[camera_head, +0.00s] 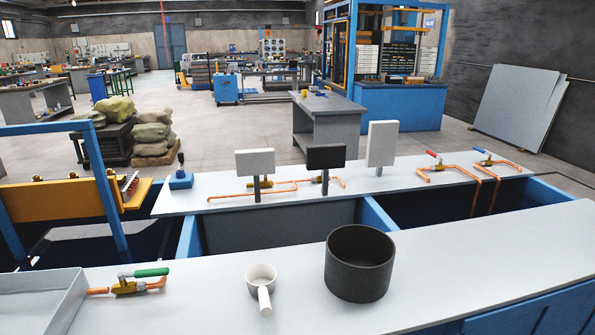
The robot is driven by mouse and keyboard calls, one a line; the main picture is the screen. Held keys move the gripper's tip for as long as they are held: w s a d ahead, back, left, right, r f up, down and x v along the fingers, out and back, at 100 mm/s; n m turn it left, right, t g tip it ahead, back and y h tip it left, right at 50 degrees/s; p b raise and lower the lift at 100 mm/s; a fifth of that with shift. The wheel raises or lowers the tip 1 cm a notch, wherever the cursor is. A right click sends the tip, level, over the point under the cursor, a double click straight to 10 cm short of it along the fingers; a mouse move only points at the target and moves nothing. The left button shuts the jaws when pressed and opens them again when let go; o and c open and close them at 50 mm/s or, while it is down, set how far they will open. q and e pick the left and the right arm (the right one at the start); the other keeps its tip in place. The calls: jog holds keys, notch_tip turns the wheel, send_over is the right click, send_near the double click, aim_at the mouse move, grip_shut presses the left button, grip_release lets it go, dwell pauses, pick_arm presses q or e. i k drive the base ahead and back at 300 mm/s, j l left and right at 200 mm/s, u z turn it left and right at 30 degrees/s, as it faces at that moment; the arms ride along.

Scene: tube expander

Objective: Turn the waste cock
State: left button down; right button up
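A brass cock with a green lever handle (151,272) sits on the front counter at the lower left, beside a grey tray. Its brass body (128,287) has short copper pipe ends on both sides. The lever lies roughly along the pipe. A cock with a red handle (436,164) and one with a blue handle (486,160) are on the back counter at the right, joined to copper pipes. No label shows which one is the waste cock. Neither of my grippers is in view.
A dark pot (359,265) and a white cup with a handle (261,281) stand on the front counter. The grey tray (45,283) fills its left end. Upright panels (255,162) stand on the back counter. An open gap separates the counters.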

aim_at(165, 270)
jog(key=u, duration=1.3)
